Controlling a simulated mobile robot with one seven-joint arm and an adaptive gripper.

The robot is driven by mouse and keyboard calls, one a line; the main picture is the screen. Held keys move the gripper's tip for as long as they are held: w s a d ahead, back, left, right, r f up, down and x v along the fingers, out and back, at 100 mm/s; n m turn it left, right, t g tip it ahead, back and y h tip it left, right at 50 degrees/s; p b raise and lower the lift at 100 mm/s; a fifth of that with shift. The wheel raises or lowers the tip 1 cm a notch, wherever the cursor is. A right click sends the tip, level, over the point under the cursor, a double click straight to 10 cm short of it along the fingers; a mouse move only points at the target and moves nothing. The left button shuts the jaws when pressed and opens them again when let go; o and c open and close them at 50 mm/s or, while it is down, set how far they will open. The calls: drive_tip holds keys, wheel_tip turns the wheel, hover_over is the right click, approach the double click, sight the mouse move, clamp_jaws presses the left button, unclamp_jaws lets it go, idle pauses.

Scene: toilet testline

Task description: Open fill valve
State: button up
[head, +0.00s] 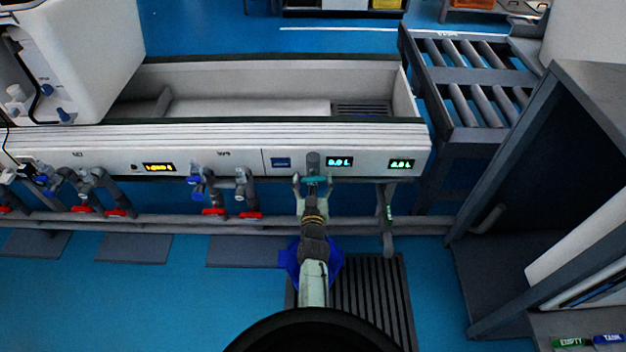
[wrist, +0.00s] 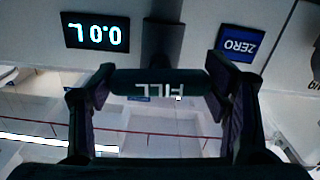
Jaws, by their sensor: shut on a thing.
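The fill valve has a dark teal handle marked FILL (wrist: 160,82), seen upside down in the wrist view. A grey stem (wrist: 162,40) joins it to the white panel. In the head view the teal handle (head: 316,180) sits under the grey valve body (head: 313,160) on the panel front. My gripper (head: 313,184) reaches it from the front, and its fingers are shut on the two ends of the handle. The wrist view shows a finger of my gripper (wrist: 160,84) at each end. The display beside the valve (wrist: 97,34) reads 0.0 L.
A blue ZERO button (wrist: 239,42) is on the valve's other side. Another green display (head: 401,164) is further right. Grey pipes and red-handled valves (head: 249,214) line the left. A dark cabinet (head: 560,180) stands at right. Blue floor (head: 150,300) is open at front left.

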drive_tip(key=n+p, duration=0.1)
drive_tip(key=n, duration=0.2)
drive_tip(key=shift+r, duration=0.2)
drive_tip(key=shift+f+n+p, duration=0.1)
drive_tip(key=shift+n+p, duration=0.55)
drive_tip(key=shift+n, duration=1.35)
drive_tip(key=o, duration=1.2)
drive_tip(key=shift+c, duration=0.2)
drive_tip(key=shift+f, duration=0.1)
drive_tip(key=s, duration=0.7)
drive_tip(key=shift+s, duration=0.25)
